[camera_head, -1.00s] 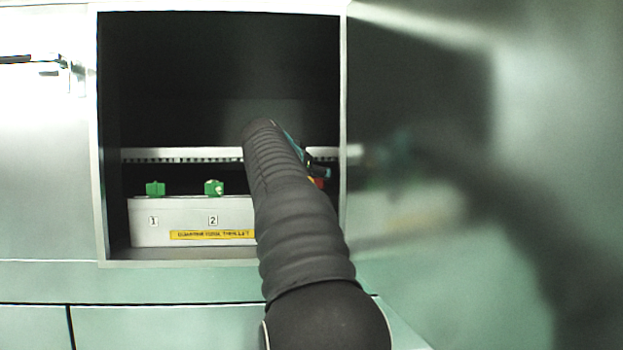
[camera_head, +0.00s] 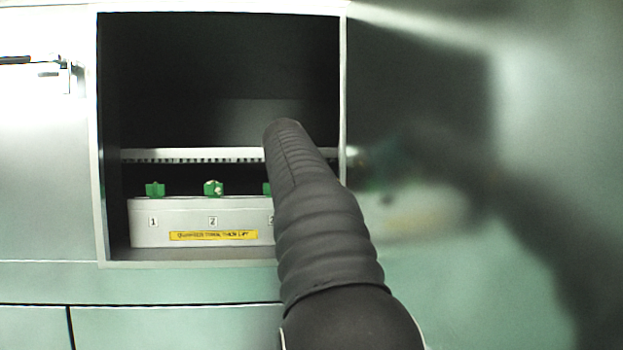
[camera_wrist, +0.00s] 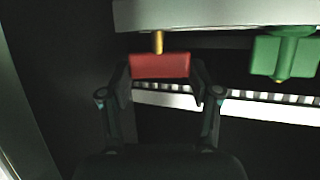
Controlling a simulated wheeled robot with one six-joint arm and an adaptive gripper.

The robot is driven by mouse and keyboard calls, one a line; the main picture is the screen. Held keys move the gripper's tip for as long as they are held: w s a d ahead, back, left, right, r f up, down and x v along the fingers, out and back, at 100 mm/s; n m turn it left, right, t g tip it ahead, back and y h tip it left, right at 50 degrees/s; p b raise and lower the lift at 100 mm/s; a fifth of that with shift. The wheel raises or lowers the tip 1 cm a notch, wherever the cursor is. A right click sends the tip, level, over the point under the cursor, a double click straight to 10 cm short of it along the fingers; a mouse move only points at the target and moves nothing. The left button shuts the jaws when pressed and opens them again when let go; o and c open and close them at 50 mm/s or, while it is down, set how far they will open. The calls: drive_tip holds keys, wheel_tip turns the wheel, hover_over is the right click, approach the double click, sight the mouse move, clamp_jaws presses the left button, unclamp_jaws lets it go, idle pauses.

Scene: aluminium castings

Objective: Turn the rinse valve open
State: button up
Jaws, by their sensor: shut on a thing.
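A red valve handle (camera_wrist: 145,65) on a brass stem (camera_wrist: 157,42) shows in the wrist view, against the pale manifold box (camera_wrist: 215,12). I take it to be the rinse valve, as no label is visible on it. The red block lies crosswise. My gripper (camera_wrist: 162,76) has one finger at each end of it and is shut on it. In the head view my arm hides both the gripper and the red handle. The manifold box (camera_head: 185,215) stands low in the open cabinet, with green handles at 1 (camera_head: 155,189) and 2 (camera_head: 213,188).
Another green handle (camera_head: 267,188) is partly behind my arm; a green handle (camera_wrist: 285,55) sits beside the red one in the wrist view. A slotted white rail (camera_head: 190,154) runs behind the box. The open door (camera_head: 550,120) stands right. The upper cabinet is empty and dark.

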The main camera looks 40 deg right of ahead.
drive_tip(key=shift+s+d+r+n+t+y+p, duration=0.1)
drive_tip(key=shift+s+d+n+t+y+p, duration=0.05)
drive_tip(key=shift+n+t+y+p, duration=1.25)
drive_tip(key=shift+n+y, duration=0.2)
drive_tip(key=shift+n, duration=0.2)
drive_tip(key=shift+n+y, duration=0.3)
drive_tip(key=o, duration=1.1)
drive_tip(key=shift+o, duration=0.2)
wheel_tip(320, 180, up, 10)
